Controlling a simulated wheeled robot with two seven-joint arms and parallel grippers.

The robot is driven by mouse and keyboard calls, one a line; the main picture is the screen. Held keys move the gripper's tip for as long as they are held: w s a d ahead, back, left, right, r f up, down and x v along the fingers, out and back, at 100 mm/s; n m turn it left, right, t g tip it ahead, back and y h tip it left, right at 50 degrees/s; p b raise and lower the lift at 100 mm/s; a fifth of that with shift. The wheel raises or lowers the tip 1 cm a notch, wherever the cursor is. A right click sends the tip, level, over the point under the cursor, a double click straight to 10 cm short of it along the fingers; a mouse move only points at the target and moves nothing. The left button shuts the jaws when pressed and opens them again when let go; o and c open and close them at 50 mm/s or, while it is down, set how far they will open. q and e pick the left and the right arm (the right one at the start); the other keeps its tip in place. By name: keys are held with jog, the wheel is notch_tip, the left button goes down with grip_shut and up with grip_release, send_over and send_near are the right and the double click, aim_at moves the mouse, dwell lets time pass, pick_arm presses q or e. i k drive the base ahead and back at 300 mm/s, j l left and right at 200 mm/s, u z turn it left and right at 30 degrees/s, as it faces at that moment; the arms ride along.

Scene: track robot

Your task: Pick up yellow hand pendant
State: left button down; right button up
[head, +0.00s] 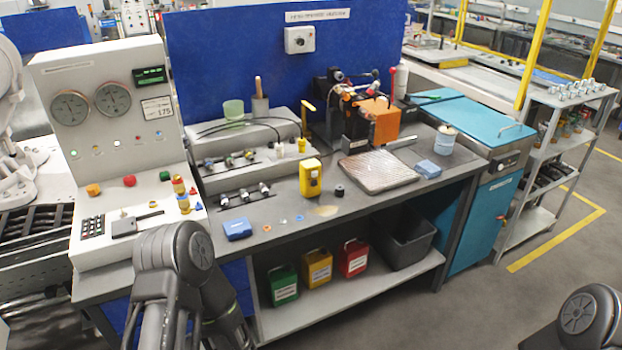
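The yellow hand pendant (310,177) stands upright on the grey workbench, near the middle of the view. It has a dark patch on its front. My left arm comes in at the lower left, in front of the bench, and its gripper cannot be made out. My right arm shows only as a dark joint at the lower right corner, and its gripper is outside the picture. Nothing touches the pendant from my side.
A small black knob (339,191) and a ribbed metal plate (378,170) lie right of the pendant. A blue box (237,229) lies to the left. A control panel (109,110) stands at left. Green, yellow and red canisters (354,257) stand on the lower shelf.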

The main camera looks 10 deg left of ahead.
aim_at(306, 166)
jog(key=i+j+u, duration=0.35)
jog(key=i, duration=0.25)
jog(key=i+l+u, duration=0.75)
jog(key=l, duration=0.35)
jog(key=i+l+u, duration=0.25)
jog(key=l, duration=0.2)
